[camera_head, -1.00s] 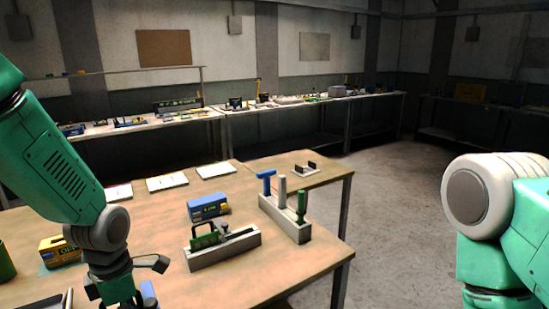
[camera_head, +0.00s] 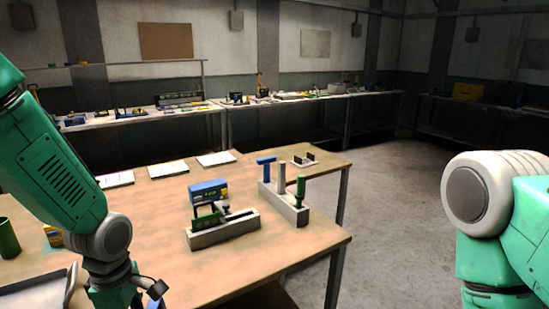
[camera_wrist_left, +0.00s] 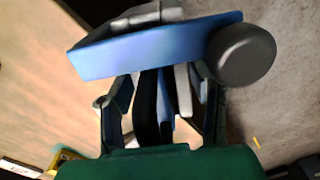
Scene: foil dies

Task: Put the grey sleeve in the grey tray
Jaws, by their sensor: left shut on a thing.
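The grey tray (camera_head: 22,292) lies at the near left of the table in the head view, cut off by the picture's edge. My left gripper (camera_head: 135,298) hangs low, right of the tray, partly out of the picture. In the left wrist view my left gripper (camera_wrist_left: 165,95) is shut on a blue bar-shaped piece (camera_wrist_left: 160,48) with a dark grey round end (camera_wrist_left: 242,54). A bit of blue shows beside the gripper in the head view. I cannot tell whether the held piece includes the grey sleeve. My right gripper is out of view.
A grey block with a green tool (camera_head: 222,230) and a blue box (camera_head: 208,191) stand nearby. A green cup (camera_head: 8,238) stands by the tray. The table's front middle is clear.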

